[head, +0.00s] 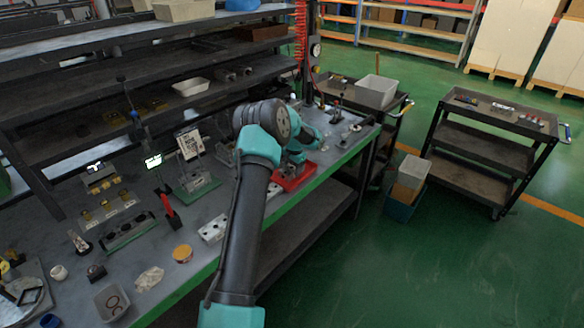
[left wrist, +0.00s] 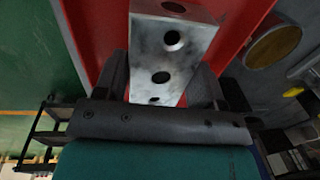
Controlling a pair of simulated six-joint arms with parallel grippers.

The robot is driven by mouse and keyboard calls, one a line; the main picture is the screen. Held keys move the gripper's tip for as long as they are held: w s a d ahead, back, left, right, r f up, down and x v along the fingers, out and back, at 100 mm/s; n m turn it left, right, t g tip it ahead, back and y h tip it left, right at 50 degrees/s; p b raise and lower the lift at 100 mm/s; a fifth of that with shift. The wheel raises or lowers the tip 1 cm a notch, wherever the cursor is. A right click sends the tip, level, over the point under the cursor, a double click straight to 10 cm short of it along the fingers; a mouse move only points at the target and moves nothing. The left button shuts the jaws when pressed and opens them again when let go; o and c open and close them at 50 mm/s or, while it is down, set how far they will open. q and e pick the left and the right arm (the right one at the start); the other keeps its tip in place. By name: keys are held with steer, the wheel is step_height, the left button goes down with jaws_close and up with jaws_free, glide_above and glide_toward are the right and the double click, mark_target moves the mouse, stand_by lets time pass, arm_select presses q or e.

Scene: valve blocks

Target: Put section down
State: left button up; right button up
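My left gripper (head: 297,158) is low at the red tray (head: 291,181) near the bench's front edge, mostly hidden by my own arm. In the left wrist view its two dark fingers (left wrist: 162,82) lie against both sides of a grey metal section (left wrist: 172,58) with several dark round holes. The red tray (left wrist: 92,25) shows behind and on both sides of the section. I cannot tell whether the section touches the tray floor. The section is hidden in the head view. My right gripper is in neither view.
A pale block with holes (head: 212,229) lies along the bench's front edge, left of my arm. A cart (head: 493,118) stands at the right.

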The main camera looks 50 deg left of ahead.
arm_select(q)
steer(key=o, duration=0.5)
steer(key=shift+c, duration=0.2)
steer(key=shift+r, duration=0.15)
step_height(320, 180, up, 12)
steer(key=d, duration=0.1)
steer(key=shift+d, duration=0.15)
steer(key=shift+w, duration=0.1)
stand_by(0.4)
steer(key=s+d+f+m+t+h, duration=0.1)
steer(key=s+d+f+h, duration=0.1)
steer(key=d+f, duration=0.95)
steer(key=s+d+f+h, duration=0.1)
steer(key=d+f+h, duration=0.1)
steer(key=d+f, duration=0.95)
steer(key=s+d+f, duration=0.2)
steer(key=s+d, duration=0.8)
steer(key=s, duration=0.1)
steer(key=s+d+f+n+h, duration=0.1)
steer(key=s+d+f, duration=0.1)
steer(key=s+d, duration=0.9)
steer(key=shift+s+n, duration=0.2)
steer(key=shift+n, duration=0.1)
